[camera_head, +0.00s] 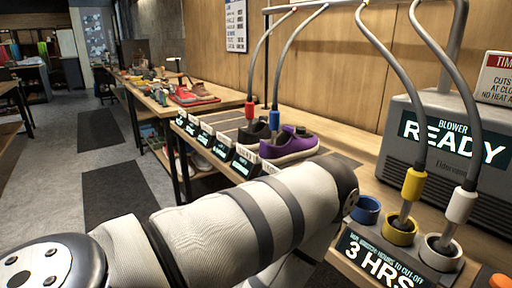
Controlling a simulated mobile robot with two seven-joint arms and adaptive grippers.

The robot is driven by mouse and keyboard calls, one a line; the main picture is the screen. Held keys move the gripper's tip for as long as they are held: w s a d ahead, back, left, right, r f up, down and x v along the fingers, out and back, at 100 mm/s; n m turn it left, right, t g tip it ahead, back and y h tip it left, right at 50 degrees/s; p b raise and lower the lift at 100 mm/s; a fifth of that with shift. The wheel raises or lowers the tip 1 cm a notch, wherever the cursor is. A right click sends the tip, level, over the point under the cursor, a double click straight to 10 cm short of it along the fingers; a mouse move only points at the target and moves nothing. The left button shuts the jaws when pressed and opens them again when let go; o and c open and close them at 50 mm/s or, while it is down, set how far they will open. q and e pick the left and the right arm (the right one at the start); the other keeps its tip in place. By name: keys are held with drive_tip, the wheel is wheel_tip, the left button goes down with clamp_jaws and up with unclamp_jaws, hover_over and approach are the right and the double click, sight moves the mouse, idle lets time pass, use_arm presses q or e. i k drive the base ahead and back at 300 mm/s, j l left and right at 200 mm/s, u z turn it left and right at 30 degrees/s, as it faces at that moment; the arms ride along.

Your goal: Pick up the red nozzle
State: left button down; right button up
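The red nozzle (249,110) sits at the end of a grey hose, pointing down at a dark shoe (254,132) on the bench. I cannot tell whether its tip is inside the shoe. The blue nozzle (274,122) hangs just right of it, at the opening of a purple sneaker (292,144). One of my arms, white with grey bands, crosses the foreground from lower left to the centre right. Its gripper is not visible, and neither is my other gripper.
A yellow nozzle (412,184) and a white nozzle (460,205) stand in their holders at the right. A blue holder (366,210) beside them is empty. The grey blower (445,140) reads READY. Small signs line the bench's front edge. Red shoes (186,96) lie farther back.

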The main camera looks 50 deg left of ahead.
sight(250, 105)
drive_tip(key=u, duration=0.5)
drive_tip(key=k+u, duration=0.15)
drive_tip(key=u, duration=0.3)
drive_tip(key=k+u, duration=0.1)
drive_tip(key=u, duration=0.4)
drive_tip(key=k+u, duration=0.1)
drive_tip(key=u, duration=0.4)
